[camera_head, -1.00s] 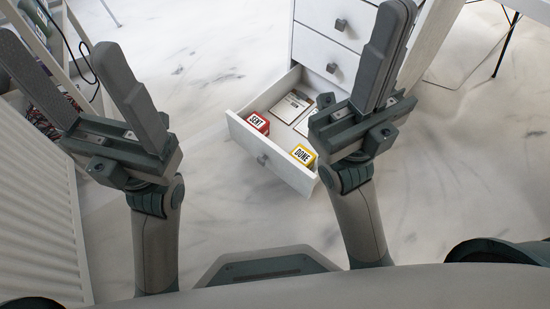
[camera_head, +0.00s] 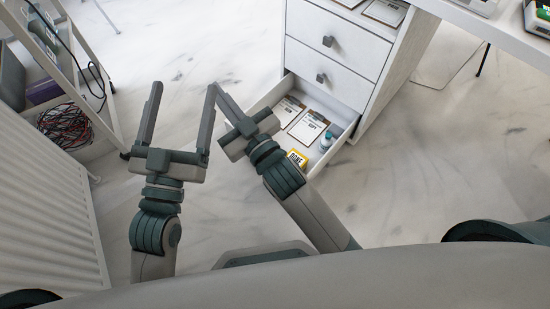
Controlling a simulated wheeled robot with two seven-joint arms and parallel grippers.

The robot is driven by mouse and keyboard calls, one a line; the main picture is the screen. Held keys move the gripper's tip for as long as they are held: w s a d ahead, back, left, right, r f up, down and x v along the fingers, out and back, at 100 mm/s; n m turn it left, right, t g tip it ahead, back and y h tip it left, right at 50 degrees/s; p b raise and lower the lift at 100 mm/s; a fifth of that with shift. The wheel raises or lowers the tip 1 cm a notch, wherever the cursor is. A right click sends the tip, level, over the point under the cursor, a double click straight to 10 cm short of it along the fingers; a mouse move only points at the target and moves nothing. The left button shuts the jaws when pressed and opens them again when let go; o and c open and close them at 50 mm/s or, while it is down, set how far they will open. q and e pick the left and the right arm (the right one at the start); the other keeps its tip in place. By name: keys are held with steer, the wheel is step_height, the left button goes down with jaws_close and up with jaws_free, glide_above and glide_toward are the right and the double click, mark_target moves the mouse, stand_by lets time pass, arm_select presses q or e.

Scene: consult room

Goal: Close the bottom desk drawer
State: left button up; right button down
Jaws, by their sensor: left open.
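The bottom desk drawer (camera_head: 341,138) is pulled out from the white drawer unit (camera_head: 332,60). Several items lie in it: clipboards (camera_head: 308,125), a yellow box marked DONE (camera_head: 296,158) and a small bottle (camera_head: 327,140). My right gripper (camera_head: 217,88) is over the drawer's left front part, and hides much of the drawer front and its handle. Its fingers lie together, with nothing seen between them. I cannot tell whether it touches the drawer. My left gripper (camera_head: 184,88) is open and empty, left of the drawer, with its right finger close to my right gripper's fingertips.
The two upper drawers are shut, each with a dark knob. A desk top (camera_head: 490,32) extends right of the unit. A shelf rack (camera_head: 60,70) with cables (camera_head: 65,128) and a white radiator (camera_head: 50,205) stand at the left. The marble floor (camera_head: 420,185) is clear.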

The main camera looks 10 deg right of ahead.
step_height(320, 180, down, 10)
steer(key=f+g+h+p, duration=0.1)
steer(key=g+h+p, duration=0.2)
steer(key=g, duration=0.1)
arm_select(q)
steer(key=s+a+f+g+y+p, duration=0.1)
steer(key=s+f+g+p, duration=0.1)
steer(key=s+f+g, duration=0.4)
steer(key=s+a+f+g+y+p, duration=0.2)
steer(key=s+f+g, duration=0.5)
steer(key=f, duration=0.8)
steer(key=s+p, duration=0.1)
steer(key=s, duration=0.1)
steer(key=shift+s+a+f+p, duration=0.25)
steer(key=shift+s+p, duration=0.1)
arm_select(e)
steer(key=s+d+f+g+h, duration=0.3)
steer(key=s+d+f, duration=0.1)
steer(key=f, duration=0.4)
steer(key=s+d+f+g+h, duration=0.3)
steer(key=s+d+f+h, duration=0.1)
steer(key=s+f, duration=0.3)
steer(key=shift+s+f+h, duration=0.15)
steer(key=shift+f+h, duration=0.15)
steer(key=shift+f, duration=0.05)
steer(key=shift+f, duration=0.1)
